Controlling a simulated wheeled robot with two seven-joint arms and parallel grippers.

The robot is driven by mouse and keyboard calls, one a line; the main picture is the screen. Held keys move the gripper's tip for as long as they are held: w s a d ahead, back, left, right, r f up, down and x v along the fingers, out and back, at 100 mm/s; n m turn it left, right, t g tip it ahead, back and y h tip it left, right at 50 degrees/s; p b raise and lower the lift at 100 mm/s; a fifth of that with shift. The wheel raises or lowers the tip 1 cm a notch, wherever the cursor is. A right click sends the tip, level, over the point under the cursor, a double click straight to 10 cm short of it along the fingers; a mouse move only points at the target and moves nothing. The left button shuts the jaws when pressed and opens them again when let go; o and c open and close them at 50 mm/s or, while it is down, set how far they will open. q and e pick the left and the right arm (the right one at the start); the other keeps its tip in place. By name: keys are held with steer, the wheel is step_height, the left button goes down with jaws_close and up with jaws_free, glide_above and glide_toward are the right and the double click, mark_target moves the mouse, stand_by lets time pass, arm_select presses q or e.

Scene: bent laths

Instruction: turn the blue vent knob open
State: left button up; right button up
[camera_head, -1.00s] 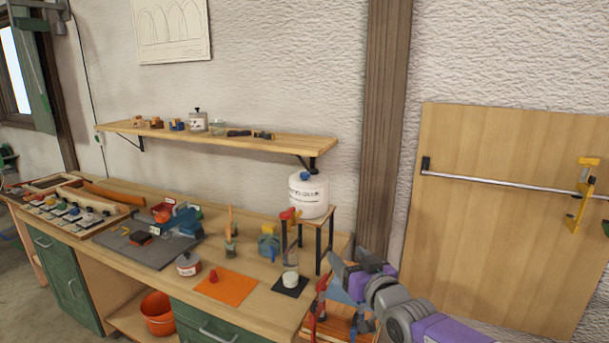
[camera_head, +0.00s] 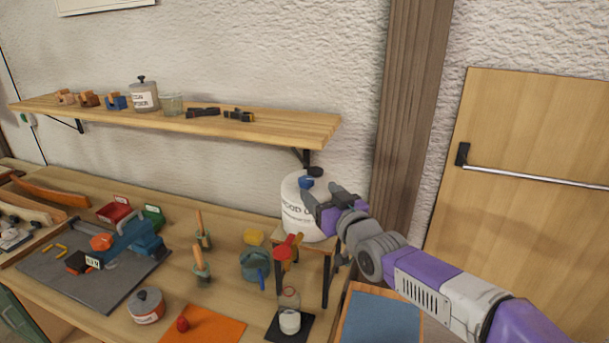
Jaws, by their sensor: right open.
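The blue vent knob (camera_head: 306,182) sits on top of a white drum (camera_head: 292,207) with dark lettering, beside a dark cap. The drum stands on a small raised wooden stand (camera_head: 318,246) with dark legs. My right gripper (camera_head: 324,196) is open at the drum's upper right, with its fingers just below and right of the knob. Whether a finger touches the drum or knob I cannot tell. The gripper hides part of the drum's right side. My left gripper is not in view.
A red tap (camera_head: 288,247) juts out below the drum, above a small jar (camera_head: 290,320) on a black mat. A wooden shelf (camera_head: 260,126) with a bracket hangs above and left. A thick wooden post (camera_head: 408,120) rises behind my arm.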

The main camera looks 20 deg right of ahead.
mark_target(310, 182)
steer(key=shift+w+a+p, duration=0.2)
steer(key=shift+w, duration=0.85)
steer(key=shift+w+a+p, duration=0.25)
steer(key=shift+w, duration=0.75)
steer(key=shift+w+a+p, duration=0.2)
steer(key=shift+w, duration=0.85)
steer(key=c, duration=1.1)
steer(key=shift+o, duration=0.2)
